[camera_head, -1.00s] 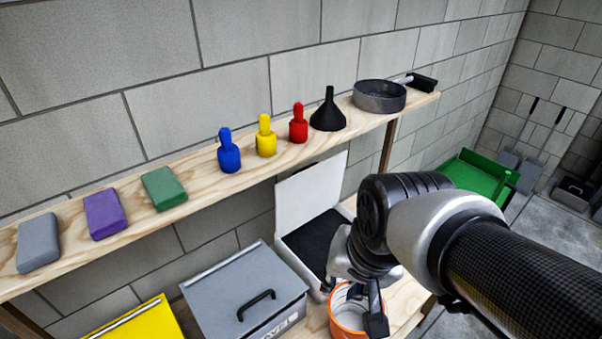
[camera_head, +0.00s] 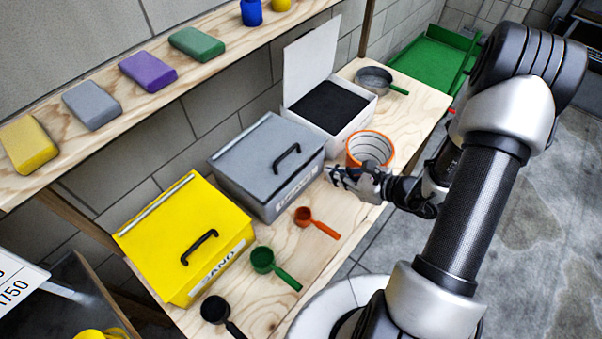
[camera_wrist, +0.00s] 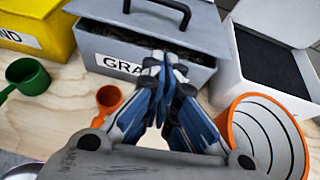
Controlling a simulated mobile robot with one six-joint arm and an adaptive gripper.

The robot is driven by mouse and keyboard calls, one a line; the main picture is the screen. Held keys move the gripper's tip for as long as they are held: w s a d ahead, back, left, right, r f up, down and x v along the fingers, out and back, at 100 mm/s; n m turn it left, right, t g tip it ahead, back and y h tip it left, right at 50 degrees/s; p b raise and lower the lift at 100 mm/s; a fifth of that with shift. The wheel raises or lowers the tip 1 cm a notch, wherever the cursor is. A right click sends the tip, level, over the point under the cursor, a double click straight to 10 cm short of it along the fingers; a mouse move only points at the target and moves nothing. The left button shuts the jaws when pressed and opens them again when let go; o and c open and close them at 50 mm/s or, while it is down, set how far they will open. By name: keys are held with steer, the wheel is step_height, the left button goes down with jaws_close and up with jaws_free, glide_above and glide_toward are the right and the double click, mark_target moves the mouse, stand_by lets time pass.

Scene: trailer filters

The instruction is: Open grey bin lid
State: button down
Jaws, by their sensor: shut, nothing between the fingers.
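The grey bin (camera_head: 262,200) stands on the lower wooden shelf with its grey lid (camera_head: 250,150) and black handle (camera_head: 287,158) on top. In the wrist view the lid (camera_wrist: 205,25) lies across the bin, and a dark grainy strip shows between its front edge and the labelled front wall (camera_wrist: 95,45). The lid looks nearly flat; how far it is raised is hard to tell. My gripper (camera_head: 332,175) is at the bin's front right, by the orange-rimmed bucket. In the wrist view my gripper (camera_wrist: 160,60) is shut and empty, its fingertips at the front edge; contact is unclear.
A yellow bin (camera_head: 185,240) stands left of the grey bin. An open white box (camera_head: 330,125) with dark contents and an orange-rimmed bucket (camera_head: 370,150) stand to the right. Orange (camera_head: 318,222), green (camera_head: 275,265) and black scoops (camera_head: 217,310) lie in front. An upper shelf (camera_head: 75,130) runs above.

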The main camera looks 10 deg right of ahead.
steer(key=w+a+f+m+b, duration=0.1)
steer(key=w+a+f+b, duration=0.1)
steer(key=w+a+f, duration=0.2)
steer(key=w+f, duration=0.1)
steer(key=w, duration=0.2)
steer(key=shift+f+h, duration=0.3)
steer(key=shift+f, duration=0.1)
